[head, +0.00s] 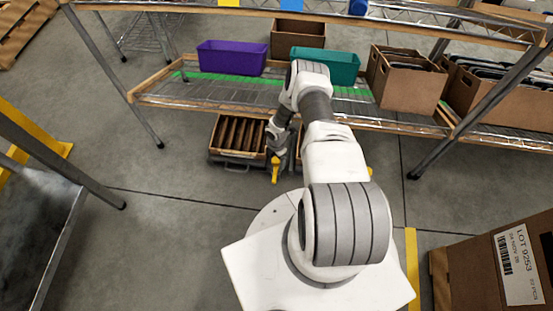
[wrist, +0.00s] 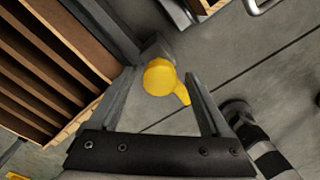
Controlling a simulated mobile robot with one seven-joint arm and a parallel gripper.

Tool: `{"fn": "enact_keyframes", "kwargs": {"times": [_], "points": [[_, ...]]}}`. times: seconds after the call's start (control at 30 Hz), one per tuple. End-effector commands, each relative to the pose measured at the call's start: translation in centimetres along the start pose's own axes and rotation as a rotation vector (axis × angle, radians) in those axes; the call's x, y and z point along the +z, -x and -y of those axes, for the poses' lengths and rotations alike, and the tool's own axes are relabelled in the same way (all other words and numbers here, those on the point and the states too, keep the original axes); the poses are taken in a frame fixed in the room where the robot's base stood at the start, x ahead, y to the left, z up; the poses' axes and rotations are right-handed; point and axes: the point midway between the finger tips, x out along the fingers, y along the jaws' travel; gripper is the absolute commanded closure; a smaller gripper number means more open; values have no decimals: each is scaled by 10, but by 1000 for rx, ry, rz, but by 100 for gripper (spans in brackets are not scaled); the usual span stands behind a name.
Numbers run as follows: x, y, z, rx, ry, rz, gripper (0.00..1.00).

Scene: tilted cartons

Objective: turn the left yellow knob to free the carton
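The left yellow knob (wrist: 158,77) has a round head and a short lever pointing down and right in the wrist view. It also shows in the head view (head: 275,172), just below my gripper. My gripper (wrist: 162,72) is open, its two dark fingers on either side of the knob with gaps visible. I cannot tell how deep the knob sits between them. The brown carton (head: 238,134) with inner dividers sits in a dark grey frame beneath the shelf. The carton also shows at the left of the wrist view (wrist: 40,75).
Another yellow part (head: 369,172) shows right of my arm, mostly hidden. The wire shelf (head: 190,97) above holds a purple bin (head: 231,57), a teal bin (head: 340,68) and brown boxes (head: 407,80). A labelled box (head: 500,262) stands at lower right.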

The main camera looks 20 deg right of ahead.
Motion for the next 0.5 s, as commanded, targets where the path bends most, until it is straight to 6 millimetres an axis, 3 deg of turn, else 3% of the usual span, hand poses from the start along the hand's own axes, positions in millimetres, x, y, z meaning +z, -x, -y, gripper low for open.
{"fn": "enact_keyframes", "kwargs": {"times": [0.27, 0.5], "points": [[0, 9, -1, 2, -1, 1, 18], [1, 58, -2, 2, 1, 2, 18]]}}
